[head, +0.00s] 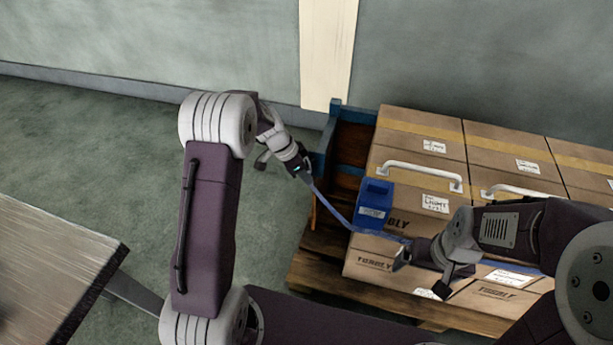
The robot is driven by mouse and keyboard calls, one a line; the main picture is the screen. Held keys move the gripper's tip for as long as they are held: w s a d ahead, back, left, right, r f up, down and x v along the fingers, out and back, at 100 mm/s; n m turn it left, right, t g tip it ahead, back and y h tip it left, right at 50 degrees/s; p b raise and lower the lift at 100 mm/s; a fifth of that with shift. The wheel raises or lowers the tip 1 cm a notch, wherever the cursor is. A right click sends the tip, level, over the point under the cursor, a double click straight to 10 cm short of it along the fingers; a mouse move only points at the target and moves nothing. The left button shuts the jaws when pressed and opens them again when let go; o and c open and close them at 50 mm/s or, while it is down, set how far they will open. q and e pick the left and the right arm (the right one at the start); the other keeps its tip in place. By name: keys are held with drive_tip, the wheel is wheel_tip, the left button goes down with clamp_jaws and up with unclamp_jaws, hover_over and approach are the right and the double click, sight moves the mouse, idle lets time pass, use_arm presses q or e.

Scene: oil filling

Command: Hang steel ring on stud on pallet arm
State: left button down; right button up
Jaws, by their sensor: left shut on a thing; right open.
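My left gripper (303,172) is shut on the end of a blue strap (333,212), beside the left end of the pallet. The steel ring cannot be made out; it may be hidden at the jaws. The strap runs down and right, past a blue buckle box (374,203) on the front of the cartons, towards my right gripper. My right gripper (419,272) is open in front of the lower cartons, close to the strap. A blue upright frame (336,112) stands at the pallet's left end, behind my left gripper. No stud can be made out.
Brown cartons (417,139) with white handles (424,174) are stacked on a wooden pallet (324,277). A table (60,265) stands at lower left. The green floor (85,150) between table and pallet is clear. A wall (180,45) closes the back.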

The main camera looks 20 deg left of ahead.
use_arm(q)
drive_tip(key=s+a+b, duration=0.3)
drive_tip(key=s, duration=0.3)
idle(0.6)
drive_tip(key=shift+f, duration=0.1)
idle(0.4)
